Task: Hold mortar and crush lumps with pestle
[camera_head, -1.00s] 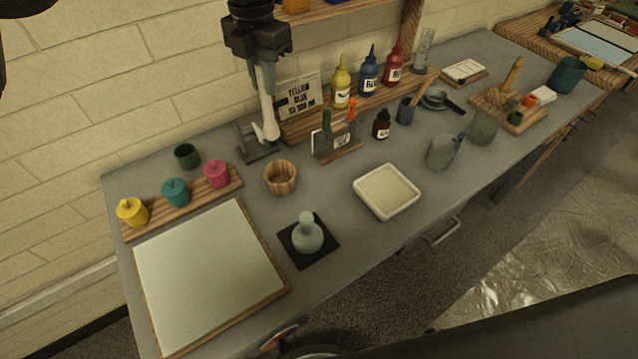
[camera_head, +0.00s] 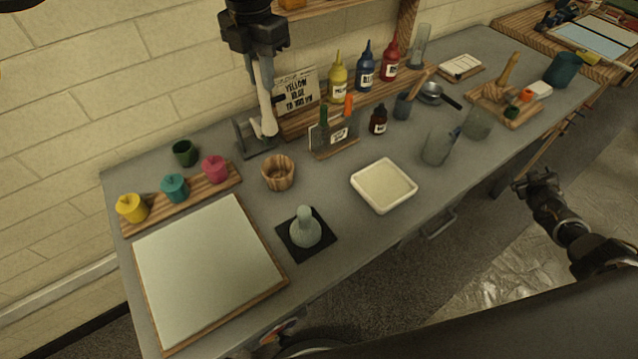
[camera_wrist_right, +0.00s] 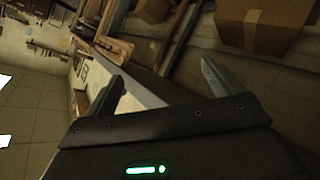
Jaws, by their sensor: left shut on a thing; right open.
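My left gripper (camera_head: 260,52) hangs at the top of the head view, fingers downward, shut on a long pale pestle (camera_head: 265,105) with a rounded lower end. The pestle is upright in front of the wall, its end appearing close to a grey stand (camera_head: 246,140); I cannot tell if they touch. A round wooden mortar (camera_head: 279,174) stands on the table just below the pestle in the picture, apart from it. Its inside is too small to read. My right gripper (camera_head: 534,183) is beyond the table's front edge, away from the mortar; its open, empty fingers show in the right wrist view (camera_wrist_right: 163,77).
A glass muller (camera_head: 305,228) on a black tile, a white tray (camera_head: 358,186) and a large pale board (camera_head: 205,275) are near the mortar. A rack of colour bottles (camera_head: 338,85) stands behind. A cardboard box (camera_wrist_right: 265,22) shows in the right wrist view.

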